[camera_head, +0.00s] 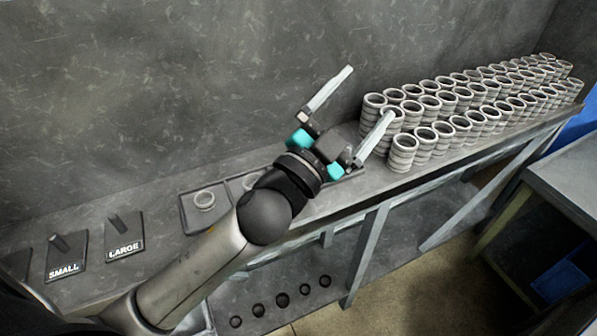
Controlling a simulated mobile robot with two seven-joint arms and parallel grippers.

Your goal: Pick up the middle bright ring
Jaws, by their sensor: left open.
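A bright ring (204,200) lies on a dark tray (191,217) on the bench, left of my left arm. A second ring (250,181) shows partly behind my left arm, which covers much of the tray's middle and right part. My left gripper (352,115) is open and empty, its two fingers spread apart above the bench. One finger overlaps the nearest ring stacks in the picture; I cannot tell whether it touches them. My right gripper is not in view.
Several rows of stacked rings (440,128) fill the bench's right part. Plates marked SMALL (64,268) and LARGE (124,247), each with a peg, stand at left. A lower shelf with several dark round items (282,299) lies beneath. Another table (565,180) stands at right.

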